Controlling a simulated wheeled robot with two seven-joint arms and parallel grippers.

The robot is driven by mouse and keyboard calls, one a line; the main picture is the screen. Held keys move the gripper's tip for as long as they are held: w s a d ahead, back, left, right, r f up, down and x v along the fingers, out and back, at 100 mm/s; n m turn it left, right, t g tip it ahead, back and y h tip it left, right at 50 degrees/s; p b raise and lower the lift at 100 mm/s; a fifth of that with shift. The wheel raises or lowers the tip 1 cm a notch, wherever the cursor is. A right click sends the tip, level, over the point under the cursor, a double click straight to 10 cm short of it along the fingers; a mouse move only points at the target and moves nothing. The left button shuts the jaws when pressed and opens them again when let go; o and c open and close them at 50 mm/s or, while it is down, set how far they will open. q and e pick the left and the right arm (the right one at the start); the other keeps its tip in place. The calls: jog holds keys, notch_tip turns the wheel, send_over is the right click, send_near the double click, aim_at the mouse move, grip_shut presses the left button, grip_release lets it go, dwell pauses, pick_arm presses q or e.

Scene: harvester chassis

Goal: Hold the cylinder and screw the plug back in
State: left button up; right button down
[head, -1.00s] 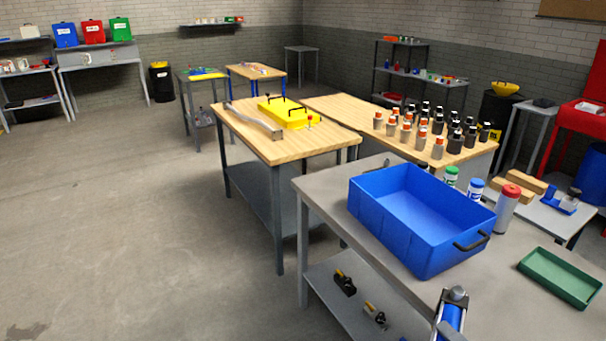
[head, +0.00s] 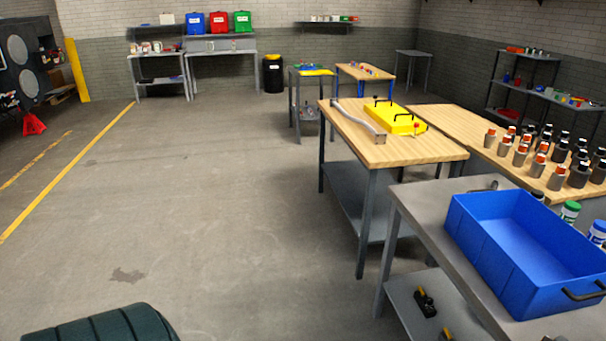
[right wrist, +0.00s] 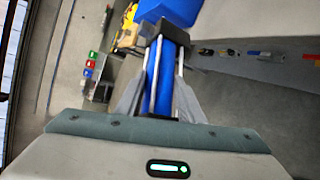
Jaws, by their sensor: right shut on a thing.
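In the right wrist view a cylinder (right wrist: 166,85) with a blue barrel, steel rods along its sides and dark end blocks stands between the fingers. My right gripper (right wrist: 158,98) is shut on it, with a grey finger on either side of the barrel. Only a small dark piece at the bottom edge of the head view may belong to the cylinder; I cannot tell. I cannot make out a plug in either view. My left gripper is in neither view.
A grey table (head: 408,204) at the right carries a blue crate (head: 500,250). Wooden tables behind it hold a yellow box (head: 395,117) and several orange-capped and black bottles. A wide stretch of concrete floor (head: 210,200) lies clear at the left.

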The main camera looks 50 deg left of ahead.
jog(key=shift+r, duration=0.5)
jog(key=shift+f, duration=0.2)
